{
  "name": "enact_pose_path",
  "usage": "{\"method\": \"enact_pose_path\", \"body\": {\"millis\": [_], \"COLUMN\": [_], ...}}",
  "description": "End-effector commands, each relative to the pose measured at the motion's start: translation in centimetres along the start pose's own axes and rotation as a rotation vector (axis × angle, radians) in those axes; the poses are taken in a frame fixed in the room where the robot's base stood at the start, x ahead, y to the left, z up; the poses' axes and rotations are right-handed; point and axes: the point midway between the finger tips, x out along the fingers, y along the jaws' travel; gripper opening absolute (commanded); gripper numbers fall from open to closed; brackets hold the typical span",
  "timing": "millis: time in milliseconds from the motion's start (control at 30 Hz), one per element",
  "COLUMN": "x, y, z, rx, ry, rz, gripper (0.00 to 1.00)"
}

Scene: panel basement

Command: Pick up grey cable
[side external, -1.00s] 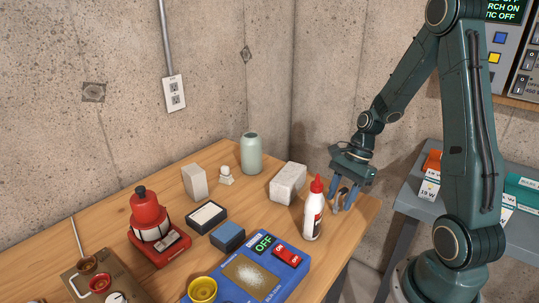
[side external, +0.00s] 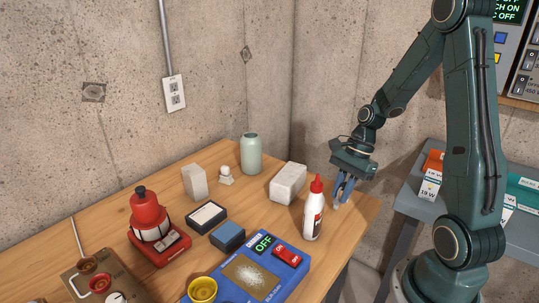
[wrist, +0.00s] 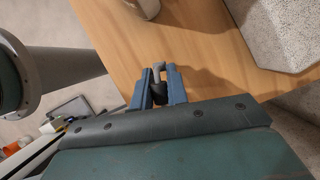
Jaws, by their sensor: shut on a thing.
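The grey cable (wrist: 158,67) shows in the wrist view as a small grey and dark piece between the blue fingers of my gripper (wrist: 161,84). The fingers are shut on it. In the side external view my gripper (side external: 343,188) points down at the right end of the wooden table, just right of the glue bottle. A small pale bit of the cable (side external: 337,205) shows under the fingertips there. Most of the cable is hidden by the fingers, and I cannot tell whether it touches the table.
A white glue bottle with a red cap (side external: 314,212) stands close left of my gripper. A pale stone block (side external: 288,184) lies behind it. A blue switch device (side external: 262,270) and a red machine (side external: 150,222) are farther left. The table's right edge is close.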

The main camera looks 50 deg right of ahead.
Motion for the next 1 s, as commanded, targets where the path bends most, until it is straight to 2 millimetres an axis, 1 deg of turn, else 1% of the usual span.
{"method": "enact_pose_path", "body": {"millis": [267, 600, 700, 800, 1000], "x": [-3.9, -11.2, -13.1, -14.6, -16.2], "y": [-0.1, -0.1, -0.1, 0.0, 0.0], "z": [1.5, 4.6, 5.4, 6.0, 6.7], "rx": [-0.003, -0.002, -0.003, -0.002, 0.000], "ry": [0.004, 0.004, 0.003, 0.003, 0.000], "rz": [-0.005, -0.007, -0.005, -0.004, -0.002], "gripper": [0.00, 0.00, 0.00, 0.00, 0.00]}}
